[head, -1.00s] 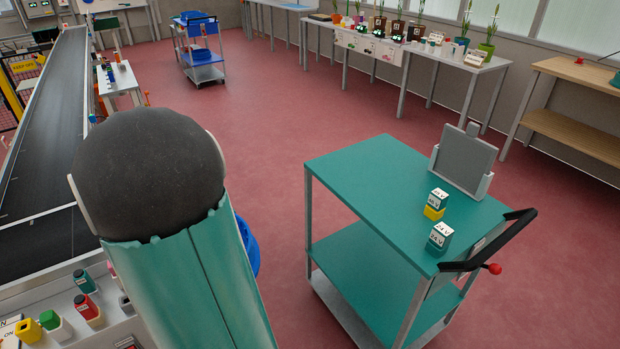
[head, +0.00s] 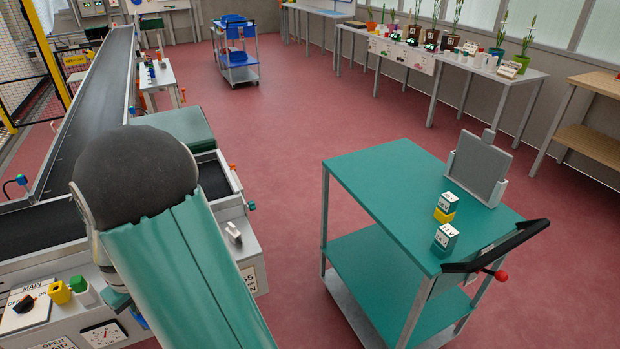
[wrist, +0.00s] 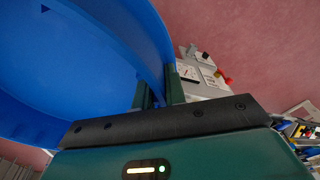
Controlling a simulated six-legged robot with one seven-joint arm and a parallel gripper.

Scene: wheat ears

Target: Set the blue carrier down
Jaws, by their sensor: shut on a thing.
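The blue carrier (wrist: 75,65) fills the upper left of the wrist view, a large round-sided blue body seen from very close. My gripper (wrist: 158,95) is shut on its edge, with the two dark green fingers on either side of the blue wall. Red floor shows beyond the carrier, so it is held up in the air. What lies directly under the carrier cannot be told.
A teal cart (head: 375,190) with small labelled blocks (head: 446,222) and a grey panel stands at the right. A conveyor (head: 95,120) and control bench (head: 75,310) are at the left. A blue cart (head: 238,60) stands farther back. Red floor between them is clear.

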